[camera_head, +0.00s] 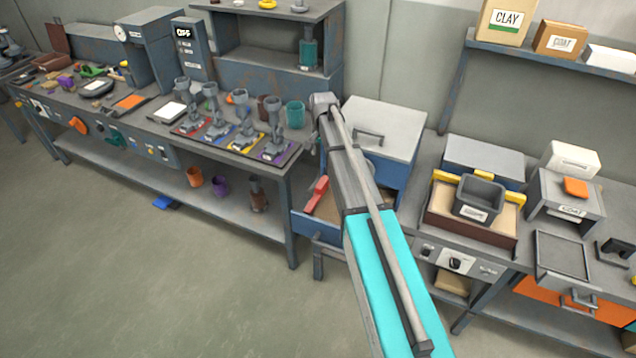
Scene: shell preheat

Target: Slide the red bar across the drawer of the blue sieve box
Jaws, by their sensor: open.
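The blue sieve box (402,172) stands between the two workbenches, with a pale grey top that carries a dark handle. Low on its front is a blue drawer (314,228), which looks pulled out, with brown material showing inside. The red bar (317,194) sits at the left side of the box, above the drawer, and slants up to the right. My arm passes in front of the box and hides its middle and part of the drawer. My gripper's fingers do not show; the far end of the arm is above the box's left side.
The left bench holds a tray (292,151) of several metal stands on coloured patches, close to the box. The right bench holds a grey bin (479,198) in a brown tray, and a small grey box (565,197).

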